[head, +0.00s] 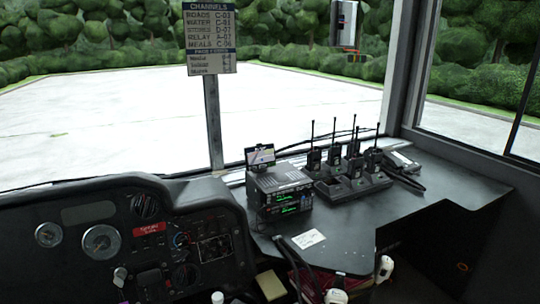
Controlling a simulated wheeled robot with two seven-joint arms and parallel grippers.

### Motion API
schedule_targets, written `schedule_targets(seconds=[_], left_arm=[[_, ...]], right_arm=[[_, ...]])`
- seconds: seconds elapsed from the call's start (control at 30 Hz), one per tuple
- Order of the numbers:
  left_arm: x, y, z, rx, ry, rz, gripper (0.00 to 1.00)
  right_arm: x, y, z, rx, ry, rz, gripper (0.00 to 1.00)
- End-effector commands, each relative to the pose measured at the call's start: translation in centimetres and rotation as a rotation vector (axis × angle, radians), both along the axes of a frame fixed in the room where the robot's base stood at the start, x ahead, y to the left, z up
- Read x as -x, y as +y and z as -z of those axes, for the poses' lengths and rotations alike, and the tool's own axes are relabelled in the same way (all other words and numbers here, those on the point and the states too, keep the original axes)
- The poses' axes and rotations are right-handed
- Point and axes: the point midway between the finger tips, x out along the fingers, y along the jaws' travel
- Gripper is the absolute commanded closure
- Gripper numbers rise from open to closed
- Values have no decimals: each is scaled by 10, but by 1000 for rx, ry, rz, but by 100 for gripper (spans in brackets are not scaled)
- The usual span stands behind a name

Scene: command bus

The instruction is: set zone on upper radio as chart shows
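Two stacked dark radios stand on the dark counter right of the dashboard. The upper radio (267,200) has a small lit green display, too small to read. The lower radio (289,211) also has a green display. The chart (209,38) hangs on the windscreen post. It is headed CHANNELS, with rows that seem to read ROADS C-03, WATER C-01, STORES D-07, RELAY A-07 and MEALS C-06. Its lower block is too small to read.
Several handheld radios sit in a charger (352,188) right of the stack. A small screen (260,156) stands behind it. A white card (308,238) lies on the counter in front. The dashboard (95,235) fills the left.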

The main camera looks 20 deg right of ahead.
Motion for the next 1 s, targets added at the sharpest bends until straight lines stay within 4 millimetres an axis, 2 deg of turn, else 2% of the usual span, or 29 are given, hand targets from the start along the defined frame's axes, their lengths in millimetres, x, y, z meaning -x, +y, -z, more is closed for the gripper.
schedule_targets(seconds=[0.8,1.0], left_arm=[[0,0,0,0,1,0,69],[0,0,0,0,1,0,69]], right_arm=[[0,0,0,0,0,0,67],[0,0,0,0,1,0,100]])
